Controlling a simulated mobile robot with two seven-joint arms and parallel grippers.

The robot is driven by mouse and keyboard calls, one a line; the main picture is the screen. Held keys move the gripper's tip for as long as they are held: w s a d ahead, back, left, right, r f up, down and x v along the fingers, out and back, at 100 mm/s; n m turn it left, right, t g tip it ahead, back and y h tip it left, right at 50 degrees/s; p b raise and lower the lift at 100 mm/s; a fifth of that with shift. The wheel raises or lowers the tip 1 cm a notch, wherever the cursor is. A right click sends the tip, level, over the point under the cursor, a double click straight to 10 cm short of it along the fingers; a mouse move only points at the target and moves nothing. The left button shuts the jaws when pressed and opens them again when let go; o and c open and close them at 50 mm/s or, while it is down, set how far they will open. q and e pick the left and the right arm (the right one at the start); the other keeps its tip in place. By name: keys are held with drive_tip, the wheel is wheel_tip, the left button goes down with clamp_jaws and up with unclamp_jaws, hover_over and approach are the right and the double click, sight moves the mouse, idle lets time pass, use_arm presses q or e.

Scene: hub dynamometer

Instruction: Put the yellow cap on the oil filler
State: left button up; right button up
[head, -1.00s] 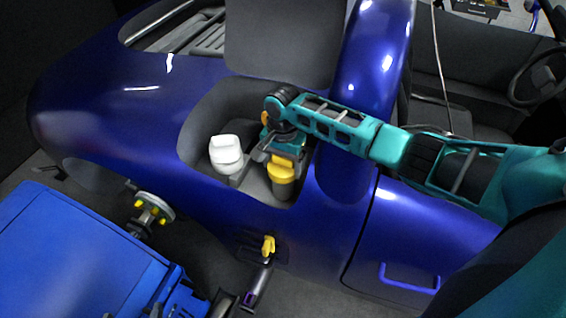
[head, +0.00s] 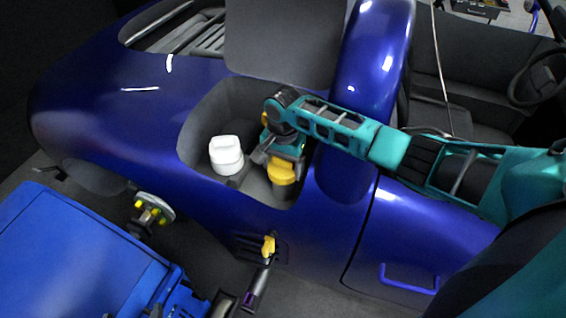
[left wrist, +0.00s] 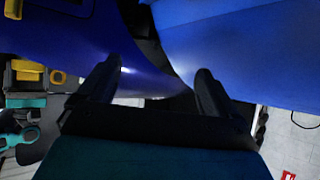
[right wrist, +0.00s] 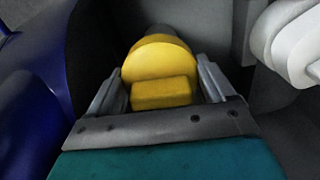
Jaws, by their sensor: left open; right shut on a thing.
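The yellow cap (head: 283,170) is at the top of the grey oil filler (head: 281,190) in the open engine bay. In the right wrist view the cap (right wrist: 160,60) shows a round top with a raised block, and the grey filler neck (right wrist: 155,30) shows behind it. The cap is in line with the neck; I cannot tell whether it is fully seated. My right gripper (right wrist: 162,88) is shut on the cap, with a finger on either side. My left gripper (left wrist: 155,80) is open, with nothing between its fingers.
A white-capped reservoir (head: 227,155) stands left of the filler, close to my right gripper. The blue car body (head: 110,115) surrounds the bay. A blue cabinet (head: 75,260) stands at lower left, near a wheel hub (head: 151,208). A yellow handle (head: 268,246) is below the bay.

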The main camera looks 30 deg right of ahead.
drive_tip(key=shift+a+p, duration=0.1)
drive_tip(key=shift+p, duration=0.2)
idle(0.6)
drive_tip(key=shift+p, duration=0.35)
drive_tip(key=shift+f+b, duration=0.35)
drive_tip(key=shift+f, duration=0.3)
drive_tip(key=o, duration=0.8)
drive_tip(key=shift+c, duration=0.2)
drive_tip(key=shift+r, duration=0.1)
wheel_tip(320, 180, up, 3)
drive_tip(key=p, duration=0.3)
drive_tip(key=shift+p, duration=0.35)
drive_tip(key=shift+r, duration=3.95)
